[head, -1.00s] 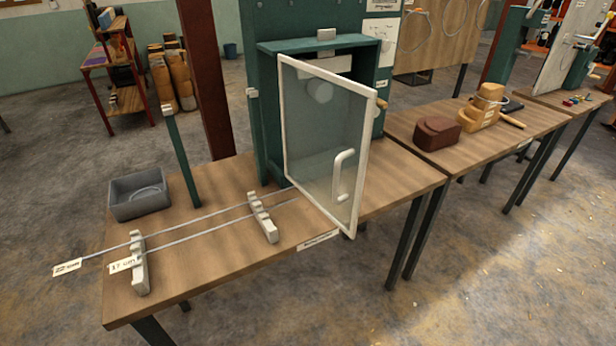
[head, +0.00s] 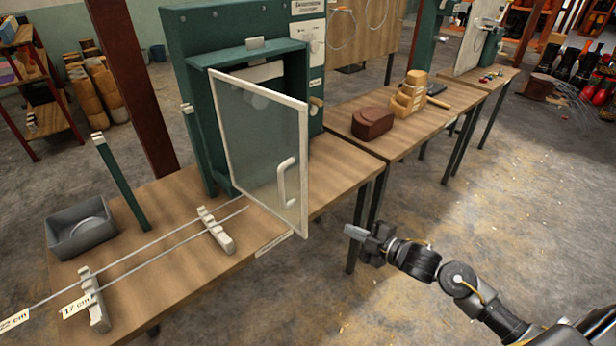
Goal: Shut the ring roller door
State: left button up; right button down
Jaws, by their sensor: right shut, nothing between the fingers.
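The ring roller is a green machine (head: 200,42) standing at the back of the near wooden table. Its door (head: 258,150), a clear panel in a white frame, stands open and swings out toward me over the table's front edge. A white bar handle (head: 286,182) is on the door's right part. My right gripper (head: 352,232) is shut and empty. In the picture it is right of and below the door, in front of the table, apart from the door. My left gripper is not in view.
On the near table (head: 180,255), a grey bin (head: 82,230) and two white notched supports (head: 214,232) with metal rods lie left of the door. A second table (head: 345,155) at the right holds a brown block (head: 372,123) and a wooden tool (head: 410,95). Floor at the right is open.

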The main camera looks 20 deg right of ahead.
jog(key=s+a+r+n+g+y+p, duration=0.1)
jog(key=s+a+r+n+y, duration=0.3)
jog(key=r, duration=0.6)
jog(key=s+a+r+n+g+y, duration=0.15)
jog(key=s+a+r+n, duration=0.35)
jog(key=r, duration=0.5)
jog(key=w+a+n+p, duration=0.1)
jog(key=w+a+p, duration=0.3)
jog(key=w+a, duration=0.35)
jog(key=shift+t+y, duration=0.35)
jog(key=shift+t, duration=0.1)
jog(key=w+d, duration=0.1)
jog(key=d+p, duration=0.1)
jog(key=w+d, duration=0.1)
jog(key=shift+w+d+f+p, duration=0.25)
jog(key=shift+w+d+p, duration=0.05)
jog(key=shift+d, duration=0.1)
